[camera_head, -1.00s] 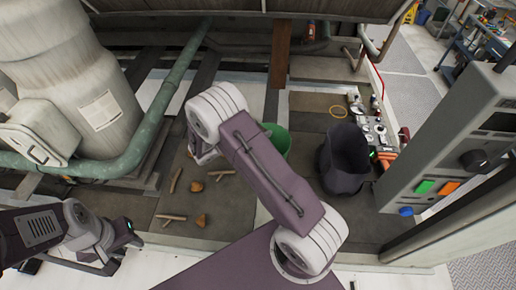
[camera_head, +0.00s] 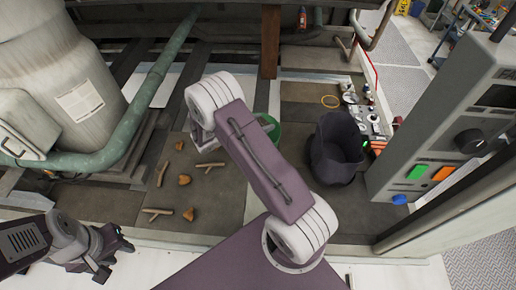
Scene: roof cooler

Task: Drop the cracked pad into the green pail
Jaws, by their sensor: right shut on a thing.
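The green pail (camera_head: 273,131) stands on the dark deck in the middle, mostly hidden behind my right arm. Only part of its rim and right side shows. I cannot make out the cracked pad anywhere. My right arm reaches up from the bottom and bends over beside the pail; its gripper is hidden behind the arm's own links. My left gripper (camera_head: 118,257) is at the lower left, over the pale front ledge, with its fingers apart and nothing visible between them. It is well away from the pail.
A black bucket-like container (camera_head: 338,148) stands right of the pail. Several twigs and brown leaf-like pieces (camera_head: 184,181) lie on the deck at left. A green pipe (camera_head: 125,135) and a grey control box (camera_head: 450,125) flank the space.

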